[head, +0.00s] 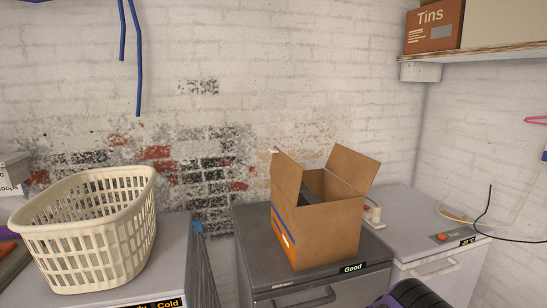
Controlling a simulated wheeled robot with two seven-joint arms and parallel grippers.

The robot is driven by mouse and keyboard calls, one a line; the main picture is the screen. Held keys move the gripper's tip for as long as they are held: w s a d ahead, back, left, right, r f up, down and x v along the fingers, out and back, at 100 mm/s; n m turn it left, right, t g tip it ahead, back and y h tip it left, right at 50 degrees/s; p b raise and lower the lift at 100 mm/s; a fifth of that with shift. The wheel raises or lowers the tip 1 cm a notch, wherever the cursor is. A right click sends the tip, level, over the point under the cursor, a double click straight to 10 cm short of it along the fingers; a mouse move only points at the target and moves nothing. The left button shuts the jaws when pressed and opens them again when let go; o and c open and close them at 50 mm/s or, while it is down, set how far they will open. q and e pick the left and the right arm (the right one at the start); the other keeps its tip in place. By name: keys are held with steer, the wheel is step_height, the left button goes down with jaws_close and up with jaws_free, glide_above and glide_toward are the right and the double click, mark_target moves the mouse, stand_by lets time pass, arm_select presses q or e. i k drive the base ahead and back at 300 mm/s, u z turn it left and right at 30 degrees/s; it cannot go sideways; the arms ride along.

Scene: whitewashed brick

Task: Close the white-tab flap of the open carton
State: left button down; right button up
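The open carton (330,237) is a brown cardboard box with a blue and orange mark on its left side. It stands on the dark grey top of a cabinet in the middle of the head view. Its left flap (287,178) stands up, leaning slightly outward, with a small white tab (273,151) at its top corner. Its right flap (353,167) also stands up, tilted outward to the right. A dark shape shows inside the carton; the rest of its inside is hidden by the front wall.
A cream laundry basket (92,238) stands left on a white appliance. The grey cabinet top (258,232) is bare left of the carton. A lower white top (415,222) with a cable lies right.

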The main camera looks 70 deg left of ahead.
mark_target(286, 173)
steer(key=k, duration=0.95)
steer(key=u, duration=1.2)
steer(key=i, duration=0.25)
steer(key=u, duration=0.05)
